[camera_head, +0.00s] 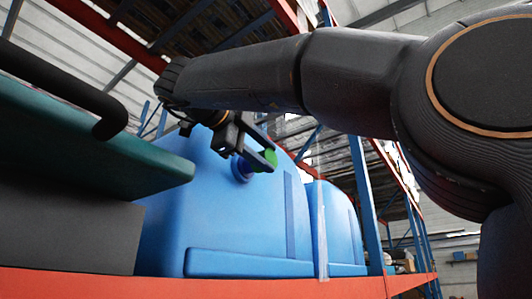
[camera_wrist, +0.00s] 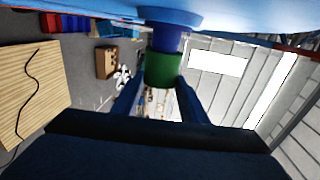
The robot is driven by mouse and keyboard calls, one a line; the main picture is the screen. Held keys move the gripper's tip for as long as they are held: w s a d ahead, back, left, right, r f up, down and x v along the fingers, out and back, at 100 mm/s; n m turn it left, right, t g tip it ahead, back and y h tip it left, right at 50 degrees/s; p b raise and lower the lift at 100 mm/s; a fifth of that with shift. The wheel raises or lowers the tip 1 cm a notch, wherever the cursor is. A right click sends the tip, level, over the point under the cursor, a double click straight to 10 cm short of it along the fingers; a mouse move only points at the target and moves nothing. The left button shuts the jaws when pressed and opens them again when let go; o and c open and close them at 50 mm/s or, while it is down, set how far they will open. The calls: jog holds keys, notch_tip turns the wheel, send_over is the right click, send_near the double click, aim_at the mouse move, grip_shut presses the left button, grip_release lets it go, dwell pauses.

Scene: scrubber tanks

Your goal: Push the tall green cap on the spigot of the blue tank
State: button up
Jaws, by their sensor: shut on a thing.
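The blue tank (camera_head: 215,215) stands on an orange shelf beam, and its wall fills the top edge of the wrist view (camera_wrist: 235,14). Its dark blue spigot (camera_head: 241,168) sticks out of the rounded upper wall and shows in the wrist view (camera_wrist: 167,39). The green cap (camera_wrist: 161,70) is in line with the spigot and meets its end; how deep it sits I cannot tell. The cap also shows in the head view (camera_head: 271,156), partly hidden by a finger. My gripper (camera_head: 262,158) is shut on the cap, with a finger on either side (camera_wrist: 158,92).
A second blue tank (camera_head: 340,225) stands to the right, past a narrow gap. A teal slab (camera_head: 90,150) with a dark pipe juts in at the left, near the tank. The orange beam (camera_head: 220,286) runs along the front, and a blue rack post (camera_head: 364,205) rises at the right.

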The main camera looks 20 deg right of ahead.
jog(key=shift+w+a, duration=0.15)
jog(key=shift+w, duration=0.05)
jog(key=shift+w+a, duration=0.2)
jog(key=shift+w, duration=0.05)
jog(key=shift+w+p, duration=0.1)
jog(key=shift+p, duration=0.2)
jog(key=shift+w+a+p, duration=0.35)
jog(key=shift+w+a, duration=0.15)
jog(key=shift+w, duration=0.1)
jog(key=o, duration=1.5)
jog(key=shift+a, duration=0.1)
jog(key=shift+p+v, duration=0.7)
jog(key=shift+v, duration=3.5)
